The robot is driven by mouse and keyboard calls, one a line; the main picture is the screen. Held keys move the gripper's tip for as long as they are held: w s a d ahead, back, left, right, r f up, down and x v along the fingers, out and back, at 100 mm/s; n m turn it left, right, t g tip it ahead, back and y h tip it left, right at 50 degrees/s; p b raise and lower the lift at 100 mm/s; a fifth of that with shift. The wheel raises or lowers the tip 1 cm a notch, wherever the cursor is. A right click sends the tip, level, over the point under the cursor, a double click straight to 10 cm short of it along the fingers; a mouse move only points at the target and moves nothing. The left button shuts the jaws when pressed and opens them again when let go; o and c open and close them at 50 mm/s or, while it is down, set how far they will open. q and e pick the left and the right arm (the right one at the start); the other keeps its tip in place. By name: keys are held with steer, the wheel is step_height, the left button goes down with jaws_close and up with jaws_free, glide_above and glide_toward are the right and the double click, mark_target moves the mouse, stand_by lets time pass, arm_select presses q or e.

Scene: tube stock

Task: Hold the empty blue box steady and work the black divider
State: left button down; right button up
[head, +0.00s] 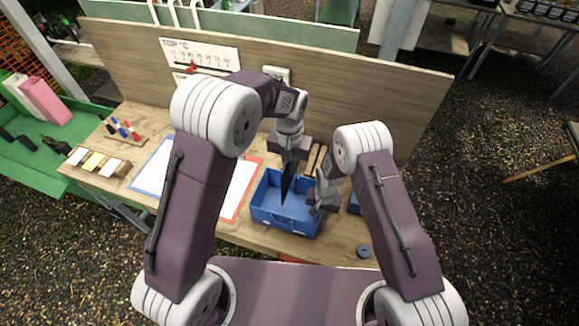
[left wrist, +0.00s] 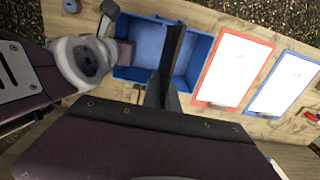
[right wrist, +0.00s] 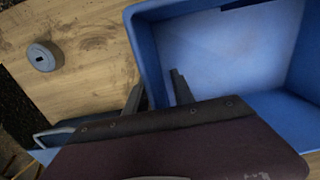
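The blue box (head: 285,221) stands on the wooden table, open and empty apart from the divider. My left gripper (head: 289,165) is shut on the black divider (head: 287,188) and holds it upright over the box. The left wrist view shows the divider (left wrist: 174,48) crossing the box (left wrist: 150,40). I cannot tell whether its lower edge touches the floor. My right gripper (head: 322,205) is at the box's right wall. In the right wrist view, its fingers (right wrist: 158,90) are apart, one on each side of the wall, with some gap visible; the box floor (right wrist: 240,45) is bare.
Another blue container (head: 354,204) is partly hidden behind my right arm. Red-framed (head: 240,190) and blue-framed (head: 153,170) white sheets lie left of the box. A wooden board (head: 350,85) rises behind.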

steer(key=shift+r, duration=0.15)
step_height(320, 180, up, 12)
steer(key=shift+f, duration=0.1)
steer(key=shift+s+f, duration=0.1)
